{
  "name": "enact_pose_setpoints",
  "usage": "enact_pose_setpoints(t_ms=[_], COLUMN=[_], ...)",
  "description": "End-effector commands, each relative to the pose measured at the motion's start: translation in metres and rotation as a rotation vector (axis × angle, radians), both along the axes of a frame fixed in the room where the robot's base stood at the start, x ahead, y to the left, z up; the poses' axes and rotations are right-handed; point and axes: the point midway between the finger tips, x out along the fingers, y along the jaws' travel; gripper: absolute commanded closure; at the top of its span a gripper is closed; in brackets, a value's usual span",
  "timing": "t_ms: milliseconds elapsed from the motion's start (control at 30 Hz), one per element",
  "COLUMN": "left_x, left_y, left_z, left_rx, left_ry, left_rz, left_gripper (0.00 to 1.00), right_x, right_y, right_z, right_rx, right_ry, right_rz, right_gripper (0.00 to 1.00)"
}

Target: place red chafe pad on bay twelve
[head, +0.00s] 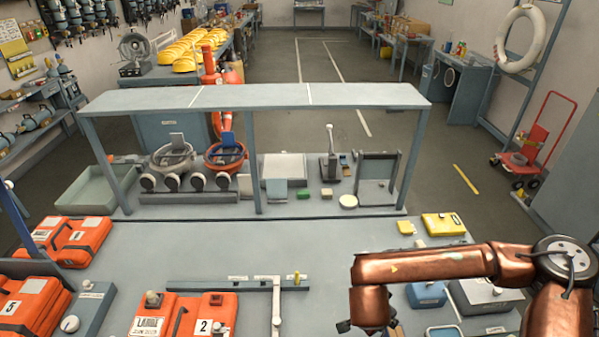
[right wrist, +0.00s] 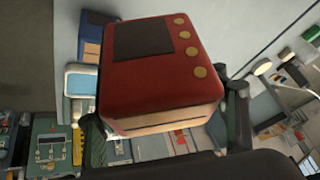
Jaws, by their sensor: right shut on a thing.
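A red pad (right wrist: 160,70) with a dark square patch, several yellow dots and a pale lower edge fills the middle of the right wrist view. My right gripper (right wrist: 166,122) is shut on it, with one dark finger at each side. In the head view my copper right arm reaches in from the right over the bench. Its gripper (head: 368,326) is mostly hidden behind the arm at the bottom edge, and the red pad cannot be made out there. No label reading twelve is legible. My left gripper is not in view.
Orange packs (head: 185,316) marked with numbers lie on the bench (head: 200,251) at left and front. A shelf frame (head: 255,97) stands across the back over masks and small parts. Yellow (head: 444,225) and blue (head: 427,294) cases lie at right. The middle bench is largely clear.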

Motion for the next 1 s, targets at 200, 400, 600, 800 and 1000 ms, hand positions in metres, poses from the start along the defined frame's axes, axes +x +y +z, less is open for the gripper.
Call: enact_pose_setpoints(t_ms=[200, 400, 600, 800, 1000], left_x=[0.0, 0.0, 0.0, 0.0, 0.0], left_y=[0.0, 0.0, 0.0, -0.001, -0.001], left_z=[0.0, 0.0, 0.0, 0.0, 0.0], left_rx=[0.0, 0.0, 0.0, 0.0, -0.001], left_ry=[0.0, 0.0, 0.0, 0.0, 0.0], left_rz=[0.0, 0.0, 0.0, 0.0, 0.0], left_gripper=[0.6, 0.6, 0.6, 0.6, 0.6], right_x=[-0.008, -0.011, -0.009, -0.004, -0.001], right_y=[0.019, 0.036, 0.034, 0.019, 0.004], right_z=[-0.007, -0.007, 0.001, 0.011, 0.02], right_rx=[0.004, 0.006, 0.004, 0.003, 0.002], right_ry=[0.005, 0.003, 0.003, 0.003, 0.001], right_rz=[0.153, 0.389, 0.594, 0.754, 0.853], right_gripper=[0.92, 0.92, 0.92, 0.92, 0.92])
